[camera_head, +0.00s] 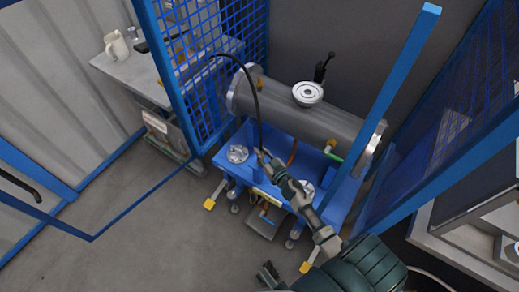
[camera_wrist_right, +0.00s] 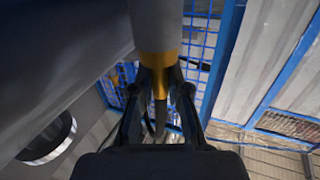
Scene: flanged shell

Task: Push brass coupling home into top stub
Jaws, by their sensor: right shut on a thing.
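My right gripper (camera_head: 265,160) is in front of the grey shell (camera_head: 300,122), low near its middle. It is shut on the brass coupling (camera_wrist_right: 159,65), which sits between the fingertips in the wrist view. A grey round part (camera_wrist_right: 158,22) meets the coupling's upper end; I cannot tell how deep they engage. A black hose (camera_head: 255,95) arcs from the upper left down to the right gripper. A pale flanged fitting (camera_head: 308,93) stands on top of the shell, apart from the gripper. A dark part at the bottom edge looks like my left gripper (camera_head: 268,274); its jaws are unclear.
The shell rests over a blue stand (camera_head: 230,165). Blue mesh panels (camera_head: 215,70) and a slanted blue post (camera_head: 395,90) flank it. An orange hose (camera_head: 292,152) and a green hose (camera_head: 333,155) hang below. A bench with a mug (camera_head: 116,47) is at the back left.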

